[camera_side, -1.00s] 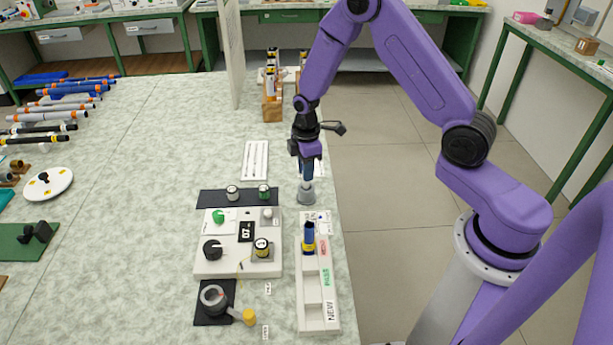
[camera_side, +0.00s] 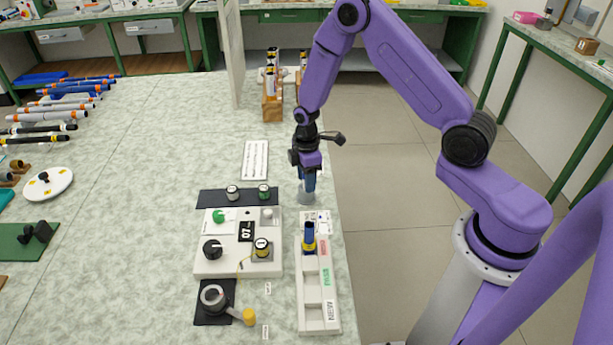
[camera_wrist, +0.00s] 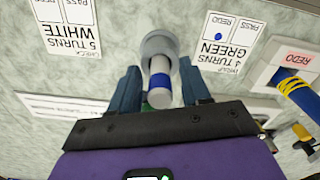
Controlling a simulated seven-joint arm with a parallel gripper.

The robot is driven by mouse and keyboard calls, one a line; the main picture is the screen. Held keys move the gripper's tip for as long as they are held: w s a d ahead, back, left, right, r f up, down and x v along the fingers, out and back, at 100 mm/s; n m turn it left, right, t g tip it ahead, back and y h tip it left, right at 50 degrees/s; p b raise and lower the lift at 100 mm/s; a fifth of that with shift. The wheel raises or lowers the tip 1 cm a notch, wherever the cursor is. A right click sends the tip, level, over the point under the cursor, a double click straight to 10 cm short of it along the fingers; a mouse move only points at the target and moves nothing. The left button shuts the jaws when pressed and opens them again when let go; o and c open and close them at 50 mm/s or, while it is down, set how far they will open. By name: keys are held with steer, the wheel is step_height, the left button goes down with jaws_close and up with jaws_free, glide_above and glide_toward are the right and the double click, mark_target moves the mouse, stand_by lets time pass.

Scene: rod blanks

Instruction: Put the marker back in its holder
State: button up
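The marker (camera_wrist: 160,82) is a white cylinder with a blue band. In the wrist view it stands in the mouth of the grey cup-shaped holder (camera_wrist: 158,42). The holder (camera_side: 306,196) stands on the bench below my gripper (camera_side: 309,186) in the side view, where the fingers hide the marker. My gripper's two blue fingers (camera_wrist: 158,90) are spread on either side of the marker, with a small gap showing at each side. The gripper looks open around it. The marker's lower end is hidden inside the holder.
A white tray (camera_side: 314,290) with NEW, PASS and REDO labels holds a blue rod with a yellow band (camera_side: 309,238). A white control box (camera_side: 220,265) with knobs stands left of it. A printed card (camera_side: 255,160) lies behind.

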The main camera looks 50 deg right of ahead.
step_height(320, 180, up, 12)
steer(key=shift+r, duration=0.2)
stand_by(0.4)
steer(key=s+a+r, duration=0.7)
steer(key=s+a, duration=0.1)
steer(key=s, duration=0.4)
steer(key=s+r, duration=0.1)
steer(key=s, duration=0.8)
steer(key=s+d+r, duration=0.1)
steer(key=s+r, duration=0.1)
steer(key=s, duration=0.8)
steer(key=shift+d+r, duration=0.15)
steer(key=shift+r, duration=0.15)
